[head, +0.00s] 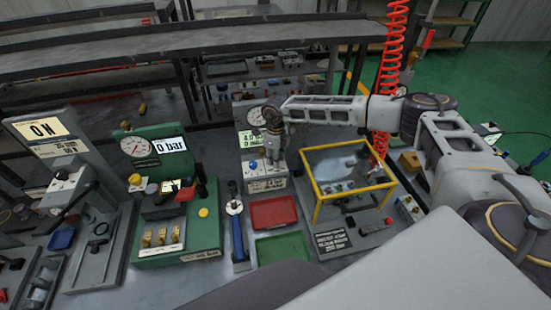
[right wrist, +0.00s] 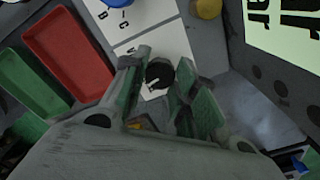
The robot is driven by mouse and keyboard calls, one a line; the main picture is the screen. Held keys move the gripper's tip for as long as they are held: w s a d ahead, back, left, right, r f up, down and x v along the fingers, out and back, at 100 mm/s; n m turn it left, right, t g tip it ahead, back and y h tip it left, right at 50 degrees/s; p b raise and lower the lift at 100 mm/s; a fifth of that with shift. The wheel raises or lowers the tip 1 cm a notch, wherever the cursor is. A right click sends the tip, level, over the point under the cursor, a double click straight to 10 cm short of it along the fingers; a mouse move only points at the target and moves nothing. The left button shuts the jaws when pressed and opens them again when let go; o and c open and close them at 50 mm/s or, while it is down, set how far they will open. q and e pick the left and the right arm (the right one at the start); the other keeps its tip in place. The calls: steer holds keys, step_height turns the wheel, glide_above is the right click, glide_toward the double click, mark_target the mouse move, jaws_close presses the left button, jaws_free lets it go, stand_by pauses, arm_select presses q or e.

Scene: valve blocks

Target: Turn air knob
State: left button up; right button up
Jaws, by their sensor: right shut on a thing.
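The air station is a grey block (head: 262,185) with a round gauge (head: 256,117) and a lit bar display (head: 248,139). My right gripper (head: 274,152) reaches down in front of it from the right. In the right wrist view a round black knob (right wrist: 160,71) sits on a white lettered panel (right wrist: 150,32). My right gripper's green-padded fingers (right wrist: 160,88) are on both sides of it, shut on it. A blue knob (head: 252,165) is left of the gripper, apart from it. My left gripper is not in view.
A red tray (head: 274,212) and a green tray (head: 282,248) lie in front of the station. A yellow-framed box (head: 345,172) stands close on the right. A green gauge stand (head: 140,210) and a blue-handled tool (head: 236,225) are to the left.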

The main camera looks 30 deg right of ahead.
steer(key=shift+m, duration=1)
steer(key=o, duration=1)
steer(key=shift+r, duration=0.15)
steer(key=shift+r, duration=5.85)
